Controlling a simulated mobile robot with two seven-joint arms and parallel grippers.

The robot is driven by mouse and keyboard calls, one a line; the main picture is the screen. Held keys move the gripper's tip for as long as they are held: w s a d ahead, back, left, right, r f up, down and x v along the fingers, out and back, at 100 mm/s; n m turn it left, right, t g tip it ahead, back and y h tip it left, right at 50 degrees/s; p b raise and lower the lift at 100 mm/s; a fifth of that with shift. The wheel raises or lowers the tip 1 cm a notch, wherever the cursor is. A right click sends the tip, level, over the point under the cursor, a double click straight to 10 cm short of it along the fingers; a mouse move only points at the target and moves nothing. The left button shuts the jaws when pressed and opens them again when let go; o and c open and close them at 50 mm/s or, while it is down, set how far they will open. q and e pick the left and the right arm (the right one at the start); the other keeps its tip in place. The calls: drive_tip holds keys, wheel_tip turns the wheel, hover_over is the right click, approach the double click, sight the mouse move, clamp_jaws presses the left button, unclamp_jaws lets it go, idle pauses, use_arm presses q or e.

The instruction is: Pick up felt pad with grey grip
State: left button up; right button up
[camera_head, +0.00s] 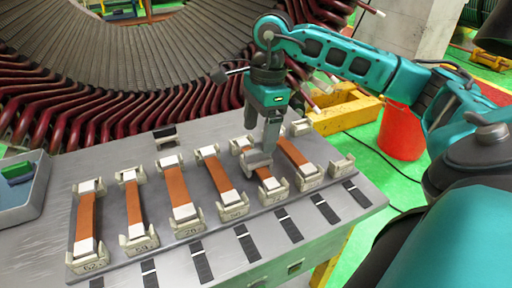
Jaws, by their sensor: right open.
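My right gripper (262,146) points down over the row of brown strips, near the right part of the table. It is open. A light grey block (258,160), which looks like the grey grip, is at its fingertips, above or on the fifth brown strip (268,182) from the left. The fingers partly cover the block, and I cannot tell whether they touch it. Any felt under the block is hidden or too small to make out. My left gripper is out of view.
Several brown strips, such as the leftmost (86,218), lie in pale numbered holders on the metal table (150,265). Black strips (325,208) lie along its front. A blue-grey tray (22,190) is at left. The stator's dark red coils (90,125) rise behind. A red bucket (401,130) stands right.

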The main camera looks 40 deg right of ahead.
sight(257, 148)
drive_tip(key=f, duration=0.5)
drive_tip(key=shift+w+a, duration=0.1)
drive_tip(key=shift+a, duration=0.2)
drive_tip(key=shift+f, duration=0.4)
drive_tip(key=c, duration=1.3)
drive_tip(key=shift+w+r+p, duration=0.1)
drive_tip(key=shift+r+p, duration=1.55)
drive_tip(key=shift+r, duration=8.4)
